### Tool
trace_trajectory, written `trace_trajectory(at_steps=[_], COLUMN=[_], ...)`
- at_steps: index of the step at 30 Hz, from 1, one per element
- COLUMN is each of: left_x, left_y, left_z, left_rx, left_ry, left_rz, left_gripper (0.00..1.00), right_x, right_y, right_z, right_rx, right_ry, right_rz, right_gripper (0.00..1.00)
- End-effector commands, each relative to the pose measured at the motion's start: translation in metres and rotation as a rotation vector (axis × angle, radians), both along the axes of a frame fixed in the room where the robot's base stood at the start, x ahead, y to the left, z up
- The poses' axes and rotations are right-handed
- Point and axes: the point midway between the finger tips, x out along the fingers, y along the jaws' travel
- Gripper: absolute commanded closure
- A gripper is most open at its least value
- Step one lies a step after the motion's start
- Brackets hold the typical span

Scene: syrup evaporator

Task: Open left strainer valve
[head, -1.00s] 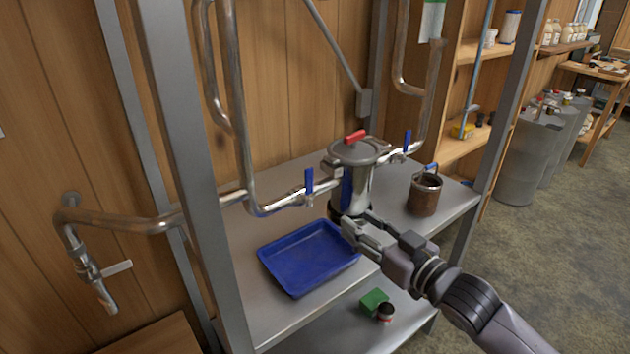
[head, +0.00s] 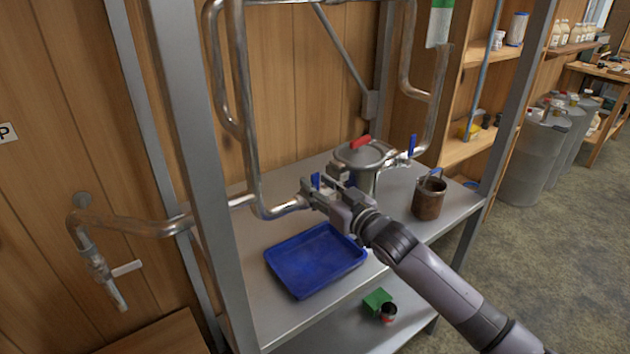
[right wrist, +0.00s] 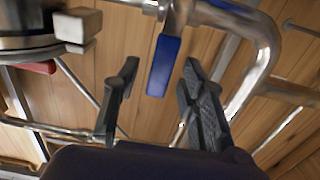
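The strainer (head: 362,158) is a metal canister with a red-handled lid, standing on the metal shelf. The left valve's blue handle (head: 315,181) stands upright on the pipe left of it, its lower part hidden by my right gripper (head: 310,191). In the right wrist view, the blue handle (right wrist: 163,66) lies between the two separated fingertips of the gripper (right wrist: 160,72), with a gap visible on each side. The right valve's blue handle (head: 412,145) also stands upright, right of the strainer. My left gripper is not in view.
A blue tray (head: 314,262) lies on the shelf below the left pipe. A rusty brown pot (head: 429,199) stands at the right. A grey shelf post (head: 195,150) rises at the left. A green box (head: 377,300) and a small jar sit on the lower shelf.

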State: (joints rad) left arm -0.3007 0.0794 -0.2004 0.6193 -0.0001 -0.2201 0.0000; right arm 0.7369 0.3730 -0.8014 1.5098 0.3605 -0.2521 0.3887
Motion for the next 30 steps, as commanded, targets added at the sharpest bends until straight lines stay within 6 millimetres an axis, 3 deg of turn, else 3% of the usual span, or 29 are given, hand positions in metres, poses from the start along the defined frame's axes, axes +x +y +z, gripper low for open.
trace_trajectory(at_steps=[6,15,30], left_x=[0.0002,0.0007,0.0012], left_y=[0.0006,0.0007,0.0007], left_z=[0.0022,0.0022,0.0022], left_rx=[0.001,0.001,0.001], left_ry=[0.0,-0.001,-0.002], left_rz=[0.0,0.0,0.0], left_gripper=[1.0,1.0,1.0], right_x=[0.0129,0.0141,0.0139], right_y=[0.0094,0.0106,0.0102], right_z=[-0.0001,-0.0004,-0.0005], right_rx=[-0.001,0.0,0.0], right_ry=[0.001,0.0,0.0], right_rz=[0.0,0.0,0.0], right_gripper=[0.62,0.62,0.94])
